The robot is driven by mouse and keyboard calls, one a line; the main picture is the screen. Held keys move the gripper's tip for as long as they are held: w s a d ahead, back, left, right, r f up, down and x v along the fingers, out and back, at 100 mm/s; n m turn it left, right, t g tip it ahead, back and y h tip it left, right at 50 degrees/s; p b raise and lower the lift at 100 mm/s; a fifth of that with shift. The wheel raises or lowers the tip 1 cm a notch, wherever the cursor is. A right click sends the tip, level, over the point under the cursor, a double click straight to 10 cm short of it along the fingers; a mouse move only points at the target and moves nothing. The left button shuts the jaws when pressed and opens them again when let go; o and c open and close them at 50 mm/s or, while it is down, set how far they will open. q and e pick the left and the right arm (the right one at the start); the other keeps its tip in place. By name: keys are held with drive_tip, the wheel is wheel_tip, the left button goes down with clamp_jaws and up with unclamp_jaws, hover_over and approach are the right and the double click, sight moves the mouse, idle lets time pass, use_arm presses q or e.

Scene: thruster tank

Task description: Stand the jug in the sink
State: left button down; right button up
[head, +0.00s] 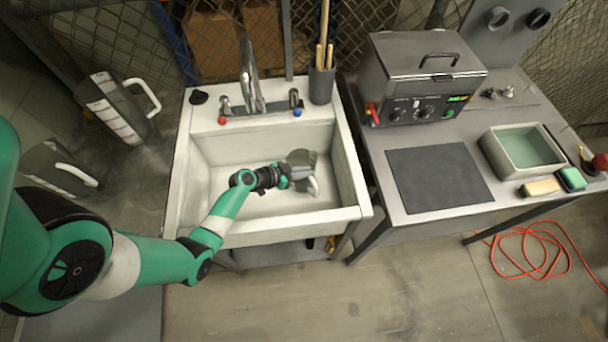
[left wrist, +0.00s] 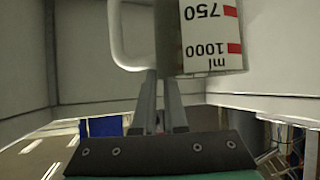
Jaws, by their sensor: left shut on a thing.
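A grey jug (head: 301,161) with a white handle (head: 314,187) is inside the basin of the white sink (head: 181,187). In the left wrist view the jug (left wrist: 170,35) shows its white scale with red marks, the lettering upside down, and its handle (left wrist: 118,40) at the left. My left gripper (head: 285,175) reaches into the basin and is shut on the jug; its fingers (left wrist: 162,95) meet it near the handle. I cannot tell whether the jug touches the basin floor or stands fully upright. My right gripper is not in view.
A tap (head: 250,85) and a dark holder with sticks (head: 321,86) stand at the sink's back. Two more jugs, one tall (head: 112,108) and one darker (head: 50,165), are at the left. A grey heated bath (head: 420,75) and a tray (head: 500,168) occupy the right bench.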

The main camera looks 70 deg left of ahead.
use_arm(q)
drive_tip(key=shift+f, duration=0.5)
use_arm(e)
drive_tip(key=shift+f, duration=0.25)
use_arm(q)
drive_tip(key=c, duration=1.4)
unclamp_jaws()
drive_tip(key=shift+f, duration=0.15)
drive_tip(key=o, duration=0.4)
drive_tip(key=shift+o, duration=0.2)
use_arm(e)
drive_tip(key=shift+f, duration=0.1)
